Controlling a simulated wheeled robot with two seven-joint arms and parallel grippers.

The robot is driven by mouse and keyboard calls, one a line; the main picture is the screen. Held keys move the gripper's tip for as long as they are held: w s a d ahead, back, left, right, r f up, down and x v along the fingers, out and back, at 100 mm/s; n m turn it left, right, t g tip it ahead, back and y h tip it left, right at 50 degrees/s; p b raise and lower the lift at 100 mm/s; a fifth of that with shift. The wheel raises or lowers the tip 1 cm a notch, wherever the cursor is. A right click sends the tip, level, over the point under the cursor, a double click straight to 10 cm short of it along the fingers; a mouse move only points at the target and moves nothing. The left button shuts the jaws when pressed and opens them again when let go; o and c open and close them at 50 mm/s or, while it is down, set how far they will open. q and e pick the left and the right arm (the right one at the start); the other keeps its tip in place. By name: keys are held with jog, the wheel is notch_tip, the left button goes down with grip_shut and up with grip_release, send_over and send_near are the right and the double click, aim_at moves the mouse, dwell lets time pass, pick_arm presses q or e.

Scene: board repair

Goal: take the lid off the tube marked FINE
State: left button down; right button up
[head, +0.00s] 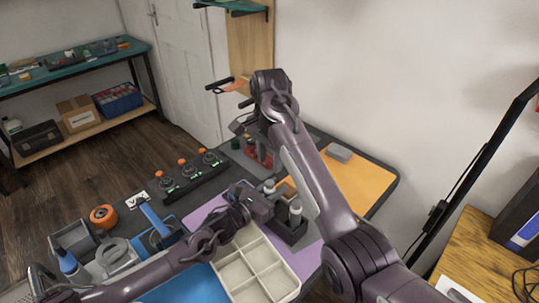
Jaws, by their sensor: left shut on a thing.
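A dark holder (289,229) stands on the table right of my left gripper, with a white-topped tube (295,207) upright in it. A second pale-topped tube (268,186) shows just behind my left gripper. I cannot read any marking, so I cannot tell which tube is FINE. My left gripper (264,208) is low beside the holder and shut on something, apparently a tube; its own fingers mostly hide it. My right gripper (239,128) is raised farther back, apart from the tubes.
A cream compartment tray (272,265) lies in front of the holder. Red items (262,155) stand behind, below my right gripper. A black rack with orange-topped pieces (190,180) is at left. An orange mat (360,184) at right is mostly clear, with a grey block (339,153).

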aim_at(270, 182)
notch_tip(270, 182, down, 7)
jog(key=shift+f, duration=0.15)
dwell(0.4)
grip_shut()
jog(key=n, duration=0.6)
jog(key=shift+n, duration=0.4)
jog(key=shift+o, duration=0.4)
grip_release()
